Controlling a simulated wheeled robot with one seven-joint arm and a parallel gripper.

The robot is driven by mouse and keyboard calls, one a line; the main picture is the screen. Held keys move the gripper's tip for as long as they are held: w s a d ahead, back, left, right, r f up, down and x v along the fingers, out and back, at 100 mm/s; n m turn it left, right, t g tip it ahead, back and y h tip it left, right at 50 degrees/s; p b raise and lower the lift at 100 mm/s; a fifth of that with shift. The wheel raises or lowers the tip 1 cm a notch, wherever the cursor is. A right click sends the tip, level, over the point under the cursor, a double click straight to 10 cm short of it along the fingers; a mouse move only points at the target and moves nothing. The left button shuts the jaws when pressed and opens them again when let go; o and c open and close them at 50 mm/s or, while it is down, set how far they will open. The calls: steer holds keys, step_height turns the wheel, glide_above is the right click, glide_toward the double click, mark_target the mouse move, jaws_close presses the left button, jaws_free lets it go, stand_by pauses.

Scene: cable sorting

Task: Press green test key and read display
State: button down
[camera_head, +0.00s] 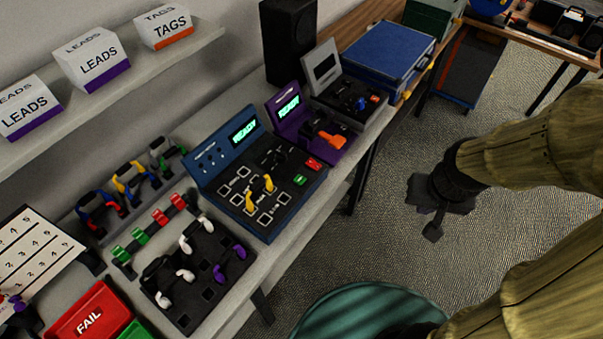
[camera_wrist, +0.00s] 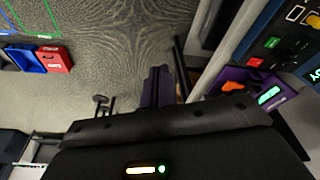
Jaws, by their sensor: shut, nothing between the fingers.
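The blue tester (camera_head: 212,172) stands on the bench with its black panel facing up. Its green test key (camera_head: 300,180) sits near the panel's right edge, beside a red key (camera_head: 314,163). Its display (camera_head: 243,130) is lit green and reads READY. In the wrist view, the green key (camera_wrist: 272,43) shows at upper right, with the display (camera_wrist: 314,75) partly cut off at the edge. A yellow cable lead (camera_head: 268,183) is plugged into the panel. My gripper (camera_head: 432,233) is shut and empty over the floor, right of the bench and apart from the tester.
A purple tester (camera_head: 340,150) with an orange connector also shows READY. A grey unit (camera_head: 330,67) and a blue case (camera_head: 388,57) stand farther along. Cable racks and a red FAIL bin (camera_head: 88,313) are nearer. Open floor (camera_head: 390,255) lies between bench and arm.

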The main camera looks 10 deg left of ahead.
steer(key=shift+s, duration=0.15)
steer(key=w+a+n+t+p, duration=0.2)
steer(key=w+a+n, duration=0.3)
steer(key=w+n, duration=0.4)
steer(key=n+g+y+p, duration=0.3)
steer(key=n+y, duration=0.6)
steer(key=n, duration=0.7)
glide_above(304, 180)
step_height(304, 180, down, 5)
steer(key=shift+f, duration=0.1)
step_height(304, 180, down, 9)
steer(key=b, duration=0.8)
steer(key=shift+b, duration=0.4)
